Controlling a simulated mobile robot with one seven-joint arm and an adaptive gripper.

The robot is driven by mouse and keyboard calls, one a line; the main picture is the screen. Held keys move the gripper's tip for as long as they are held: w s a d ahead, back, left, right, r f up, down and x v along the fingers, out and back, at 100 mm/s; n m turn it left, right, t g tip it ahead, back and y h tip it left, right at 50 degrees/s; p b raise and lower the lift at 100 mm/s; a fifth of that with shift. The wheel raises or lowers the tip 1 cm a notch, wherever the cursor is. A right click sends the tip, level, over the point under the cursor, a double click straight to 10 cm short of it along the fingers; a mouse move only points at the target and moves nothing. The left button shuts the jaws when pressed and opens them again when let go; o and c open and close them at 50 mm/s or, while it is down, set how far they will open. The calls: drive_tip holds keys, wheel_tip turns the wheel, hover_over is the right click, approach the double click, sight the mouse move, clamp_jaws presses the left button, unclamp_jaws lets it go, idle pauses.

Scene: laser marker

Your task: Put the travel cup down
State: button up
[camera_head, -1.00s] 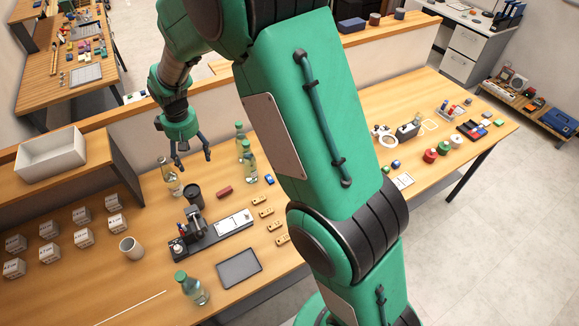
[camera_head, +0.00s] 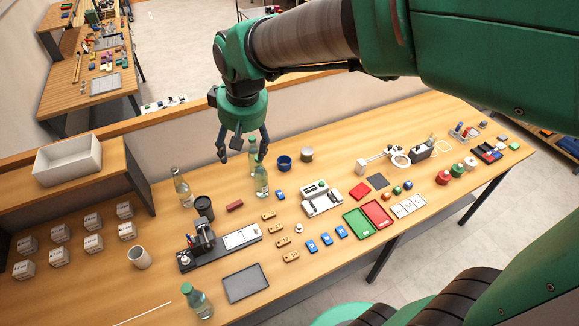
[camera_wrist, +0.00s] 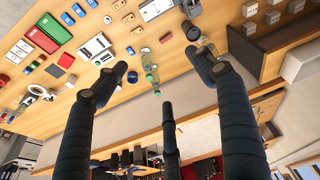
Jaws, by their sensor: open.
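A dark cup, which looks like the travel cup (camera_head: 204,207), stands upright on the workbench (camera_head: 330,262), behind the black laser marker device (camera_head: 200,243). A dark round thing, probably the same cup, shows beside a fingertip in the wrist view (camera_wrist: 192,32). My gripper (camera_head: 243,152) is open and empty. It hangs above the back of the bench, to the right of the dark cup and clear of it. The wrist view shows its spread fingers with nothing between them (camera_wrist: 160,75).
Green-capped bottles (camera_head: 261,181) stand below my gripper, and another bottle (camera_head: 182,188) is behind the cup. A blue cup (camera_head: 284,163) stands to the right. A pale cup (camera_head: 139,257) and several white boxes (camera_head: 92,221) are at the left. A low partition runs behind.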

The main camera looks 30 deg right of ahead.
drive_tip(key=s+d+r+m+t, duration=0.1)
drive_tip(key=s+d+r, duration=0.1)
drive_tip(key=s, duration=0.8)
drive_tip(key=s+d+r+m+t, duration=0.1)
drive_tip(key=s+d+r+m, duration=0.1)
drive_tip(key=s, duration=0.9)
drive_tip(key=shift+d, duration=0.65)
wheel_tip(320, 180, down, 14)
drive_tip(key=b, duration=1.4)
